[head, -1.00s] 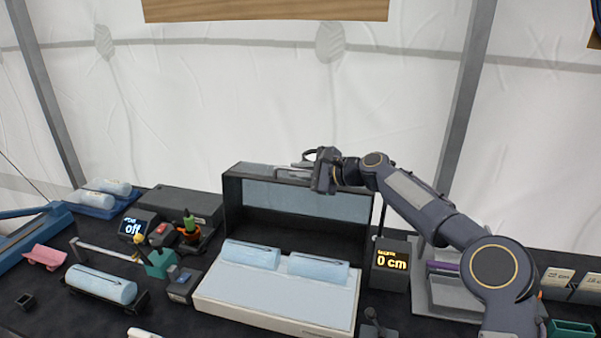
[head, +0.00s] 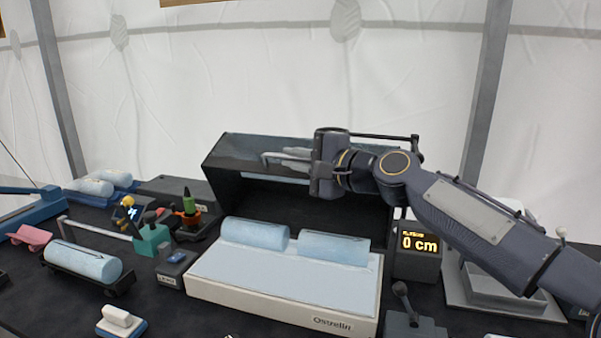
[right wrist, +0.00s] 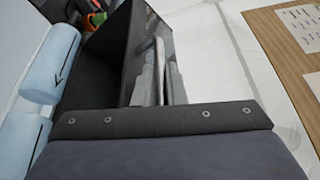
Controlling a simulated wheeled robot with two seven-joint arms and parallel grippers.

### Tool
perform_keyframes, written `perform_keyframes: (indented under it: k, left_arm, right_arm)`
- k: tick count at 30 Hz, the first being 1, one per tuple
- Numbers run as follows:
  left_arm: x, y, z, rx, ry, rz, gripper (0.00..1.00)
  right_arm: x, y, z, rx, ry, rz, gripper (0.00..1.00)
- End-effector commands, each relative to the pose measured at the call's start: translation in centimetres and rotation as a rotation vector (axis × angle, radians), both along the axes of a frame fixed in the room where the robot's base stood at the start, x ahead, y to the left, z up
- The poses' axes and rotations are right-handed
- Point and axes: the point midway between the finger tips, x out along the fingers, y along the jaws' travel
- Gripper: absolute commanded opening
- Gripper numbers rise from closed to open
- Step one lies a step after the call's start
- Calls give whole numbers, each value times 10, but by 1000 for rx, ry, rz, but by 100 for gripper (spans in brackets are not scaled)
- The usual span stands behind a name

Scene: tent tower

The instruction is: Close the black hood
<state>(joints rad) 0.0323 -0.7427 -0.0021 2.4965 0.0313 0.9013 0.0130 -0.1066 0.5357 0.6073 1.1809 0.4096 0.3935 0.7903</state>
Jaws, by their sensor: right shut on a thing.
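The black hood (head: 225,168) stands tilted forward, open, behind a white bed (head: 240,300) marked "Ostrelin". Two light-blue cylinders (head: 254,233) (head: 333,247) lie on the bed, in front of the hood. My right gripper (head: 272,160) is at the hood's upper edge, its fingers shut on the hood. In the right wrist view the grey fingers (right wrist: 155,75) lie against the hood's panel (right wrist: 122,50); the exact contact is partly hidden. The left gripper is not in view.
A display (head: 416,242) reading "0 cm" stands right of the bed. A grey lever block (head: 410,325) is at the front right. A light-blue cylinder in a black cradle (head: 85,262), a green block (head: 150,241) and several small devices stand at left.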

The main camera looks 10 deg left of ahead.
Motion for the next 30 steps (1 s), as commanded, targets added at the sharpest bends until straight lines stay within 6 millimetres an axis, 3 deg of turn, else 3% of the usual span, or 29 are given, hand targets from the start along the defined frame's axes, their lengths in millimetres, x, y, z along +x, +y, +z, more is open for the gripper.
perform_keyframes:
  k: [4, 18, 19, 20, 30]
  left_arm:
    - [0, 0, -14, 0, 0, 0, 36]
    - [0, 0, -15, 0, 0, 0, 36]
    - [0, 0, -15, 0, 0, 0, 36]
    - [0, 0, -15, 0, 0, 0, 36]
    - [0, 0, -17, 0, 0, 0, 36]
  right_arm:
    - [-8, 2, -6, -8, -31, 1, 0]
    - [-10, 2, -4, -9, -42, 2, 0]
    - [-10, 2, -4, -9, -42, 2, 15]
    - [-10, 2, -4, -9, -42, 2, 19]
    - [-12, -3, -4, -8, -43, 1, 20]
